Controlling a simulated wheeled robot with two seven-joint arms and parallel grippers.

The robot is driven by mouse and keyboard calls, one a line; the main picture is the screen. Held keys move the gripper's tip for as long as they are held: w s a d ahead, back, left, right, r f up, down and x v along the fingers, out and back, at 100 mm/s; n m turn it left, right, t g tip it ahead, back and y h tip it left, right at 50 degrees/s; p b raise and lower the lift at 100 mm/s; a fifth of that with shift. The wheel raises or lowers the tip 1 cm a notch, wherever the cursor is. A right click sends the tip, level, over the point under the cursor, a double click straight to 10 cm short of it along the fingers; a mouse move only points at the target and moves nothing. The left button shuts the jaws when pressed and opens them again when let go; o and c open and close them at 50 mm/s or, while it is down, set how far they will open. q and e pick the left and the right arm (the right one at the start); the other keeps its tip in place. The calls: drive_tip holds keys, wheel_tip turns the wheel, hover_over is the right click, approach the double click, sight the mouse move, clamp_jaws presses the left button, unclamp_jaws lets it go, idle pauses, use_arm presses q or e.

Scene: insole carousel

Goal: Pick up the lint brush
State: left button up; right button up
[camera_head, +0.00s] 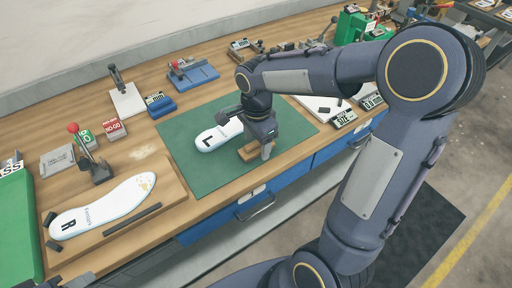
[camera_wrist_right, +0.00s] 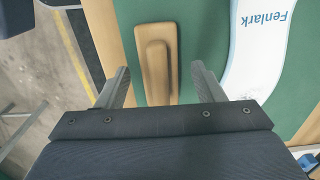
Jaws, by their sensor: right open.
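The lint brush (camera_head: 248,152) is a tan wooden block on the green mat (camera_head: 205,177), partly hidden by my right gripper in the head view. In the right wrist view, the lint brush (camera_wrist_right: 154,50) lies lengthwise with a raised narrower grip on its top. My right gripper (camera_head: 262,142) is just above it and points down at it. In the right wrist view, the open fingers of my right gripper (camera_wrist_right: 160,70) stand one on each side of the brush, with visible gaps.
A white insole marked L (camera_head: 210,139) lies on the mat close to the brush; it also shows in the wrist view (camera_wrist_right: 258,50). An insole marked R (camera_head: 100,207) lies on a wooden board at left. Stamps, signs and clamps line the bench back. The mat's front left is clear.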

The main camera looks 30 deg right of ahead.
drive_tip(key=shift+f, duration=0.4)
drive_tip(key=shift+c, duration=0.4)
drive_tip(key=c, duration=1)
drive_tip(key=shift+r, duration=0.1)
drive_tip(key=shift+r, duration=0.45)
wheel_tip(320, 180, up, 2)
drive_tip(key=shift+r, duration=0.25)
drive_tip(key=s+r, duration=0.3)
drive_tip(key=s, duration=0.1)
drive_tip(key=s+r, duration=0.3)
drive_tip(key=s, duration=0.2)
drive_tip(key=s+r, duration=0.3)
drive_tip(key=s, duration=0.2)
drive_tip(key=shift+d+r, duration=0.25)
drive_tip(key=shift+d, duration=0.15)
